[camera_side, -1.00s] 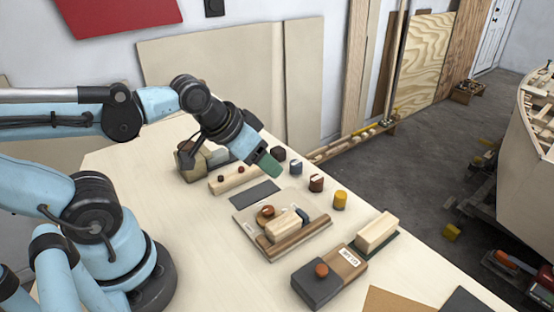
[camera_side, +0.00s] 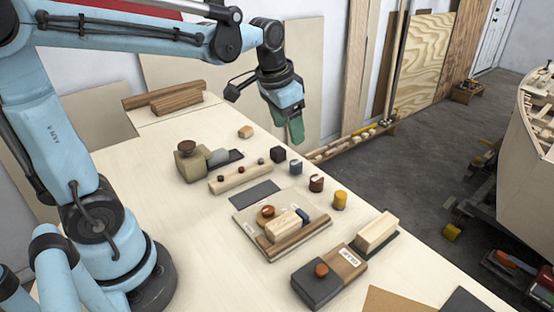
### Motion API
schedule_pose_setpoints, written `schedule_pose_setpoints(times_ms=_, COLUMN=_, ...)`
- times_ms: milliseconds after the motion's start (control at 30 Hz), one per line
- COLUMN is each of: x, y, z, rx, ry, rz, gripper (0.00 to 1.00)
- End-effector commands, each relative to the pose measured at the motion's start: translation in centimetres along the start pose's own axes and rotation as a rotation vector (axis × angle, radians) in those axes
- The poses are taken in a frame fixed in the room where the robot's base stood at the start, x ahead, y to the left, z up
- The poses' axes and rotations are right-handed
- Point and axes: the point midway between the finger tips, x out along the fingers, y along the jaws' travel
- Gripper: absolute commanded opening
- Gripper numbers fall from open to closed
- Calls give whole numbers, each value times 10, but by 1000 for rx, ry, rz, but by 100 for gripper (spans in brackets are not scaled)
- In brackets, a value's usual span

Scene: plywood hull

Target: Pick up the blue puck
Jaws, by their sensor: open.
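A small blue-grey puck (camera_side: 296,167) stands on the workbench near its right edge, in a row of small coloured pieces. It is the bluest piece in that row, and I take it as the blue puck. My gripper (camera_side: 289,132) has green fingertips that point down. It is open and empty, and it appears above and behind the puck, apart from it. The gap between the fingertips is hard to see from this side.
In the row are a dark piece (camera_side: 278,154), a brown piece (camera_side: 316,183) and a yellow piece (camera_side: 340,200). A board (camera_side: 245,219) with wooden blocks lies left of the row. A strip with small knobs (camera_side: 240,180) lies behind it.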

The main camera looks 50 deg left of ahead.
Motion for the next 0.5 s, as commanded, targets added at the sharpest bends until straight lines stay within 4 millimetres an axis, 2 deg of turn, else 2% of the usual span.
schedule_pose_setpoints(times_ms=33, x=5, y=-7, z=-10, rx=10, ry=-30, rz=5, gripper=67)
schedule_pose_setpoints(times_ms=200, x=25, y=-25, z=-32, rx=55, ry=-131, rz=30, gripper=67)
schedule_pose_setpoints(times_ms=500, x=58, y=-47, z=-50, rx=108, ry=-251, rz=75, gripper=67)
